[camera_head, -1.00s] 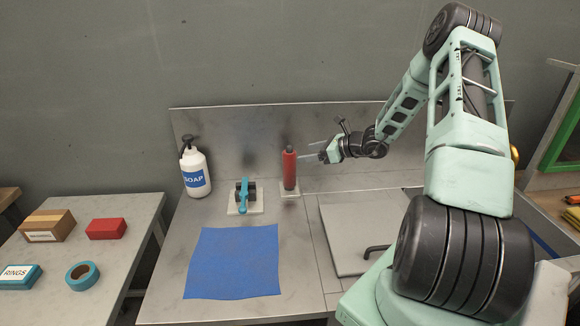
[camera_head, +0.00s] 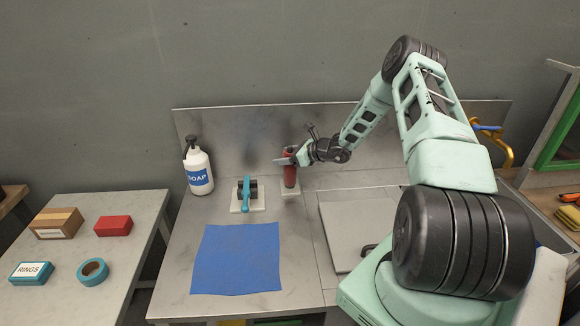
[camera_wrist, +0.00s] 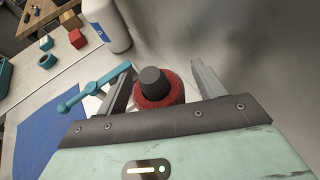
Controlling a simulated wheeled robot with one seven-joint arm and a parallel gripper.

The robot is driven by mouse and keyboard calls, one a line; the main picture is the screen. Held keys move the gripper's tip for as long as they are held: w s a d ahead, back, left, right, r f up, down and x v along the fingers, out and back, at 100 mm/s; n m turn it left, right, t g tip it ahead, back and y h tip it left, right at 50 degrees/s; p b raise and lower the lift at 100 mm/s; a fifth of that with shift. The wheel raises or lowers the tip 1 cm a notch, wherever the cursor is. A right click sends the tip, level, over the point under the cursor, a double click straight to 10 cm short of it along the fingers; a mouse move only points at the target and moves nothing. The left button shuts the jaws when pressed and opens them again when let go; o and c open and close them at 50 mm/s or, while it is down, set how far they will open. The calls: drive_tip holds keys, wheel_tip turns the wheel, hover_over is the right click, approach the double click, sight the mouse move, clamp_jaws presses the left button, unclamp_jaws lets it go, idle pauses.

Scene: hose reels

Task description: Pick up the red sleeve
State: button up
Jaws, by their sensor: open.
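The red sleeve (camera_head: 290,176) stands upright on a small pale base (camera_head: 291,191) near the back wall of the steel bench. In the wrist view the red sleeve (camera_wrist: 158,97) shows from above, with a dark cylindrical top (camera_wrist: 153,80) sticking out of it. My gripper (camera_head: 285,160) is at the sleeve's upper part. In the wrist view my gripper (camera_wrist: 163,84) is open, with one finger on each side of the sleeve. I cannot tell whether either finger touches it.
A teal-handled clamp (camera_head: 245,195) on a white plate stands left of the sleeve. A soap bottle (camera_head: 198,168) stands further left. A blue cloth (camera_head: 237,258) lies in front. A grey lid (camera_head: 358,228) is to the right. A side table (camera_head: 75,225) holds boxes and tape.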

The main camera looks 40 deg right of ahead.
drive_tip(key=c, duration=1.1)
drive_tip(key=shift+r, duration=0.1)
